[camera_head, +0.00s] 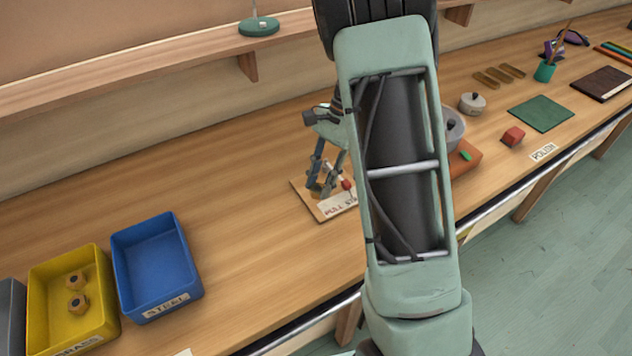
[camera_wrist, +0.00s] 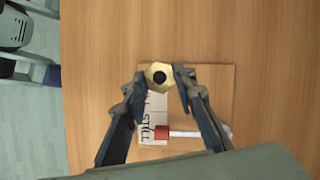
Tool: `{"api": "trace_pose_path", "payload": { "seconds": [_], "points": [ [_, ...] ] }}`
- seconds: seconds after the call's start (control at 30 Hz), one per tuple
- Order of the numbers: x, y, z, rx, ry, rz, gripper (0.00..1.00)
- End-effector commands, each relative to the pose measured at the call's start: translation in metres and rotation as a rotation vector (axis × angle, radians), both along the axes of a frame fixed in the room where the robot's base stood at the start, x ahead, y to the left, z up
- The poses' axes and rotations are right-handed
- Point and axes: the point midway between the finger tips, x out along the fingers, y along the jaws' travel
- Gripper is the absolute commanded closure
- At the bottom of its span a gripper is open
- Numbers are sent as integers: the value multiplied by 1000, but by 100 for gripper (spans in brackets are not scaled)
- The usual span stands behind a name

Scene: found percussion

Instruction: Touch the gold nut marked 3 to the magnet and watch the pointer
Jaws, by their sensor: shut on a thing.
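My gripper (camera_wrist: 159,76) is shut on a gold six-sided nut (camera_wrist: 158,72) with a dark centre; no number is readable on it. They are above the wooden board (camera_wrist: 215,85) of the pointer stand. In the wrist view the red block is apart from the nut, nearer my palm. A white label partly reads "STILL". In the head view my gripper (camera_head: 322,189) is over the board (camera_head: 312,208), and my arm hides part of it.
A yellow tray (camera_head: 105,326) marked brass holds two gold nuts (camera_head: 77,302). An empty blue tray (camera_head: 158,262) marked steel stands beside it. The bench between trays and board is clear.

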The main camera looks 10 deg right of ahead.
Motion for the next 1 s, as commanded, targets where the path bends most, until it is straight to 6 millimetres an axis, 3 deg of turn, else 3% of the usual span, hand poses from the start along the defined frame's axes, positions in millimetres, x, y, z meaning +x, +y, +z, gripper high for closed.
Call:
{"api": "trace_pose_path", "payload": {
  "seconds": [0.27,0.6,1.0],
  "points": [
    [4,-13,-28,0,1,0,100],
    [12,-37,-23,0,0,1,100],
    [13,-40,-23,0,0,2,100]
  ]
}}
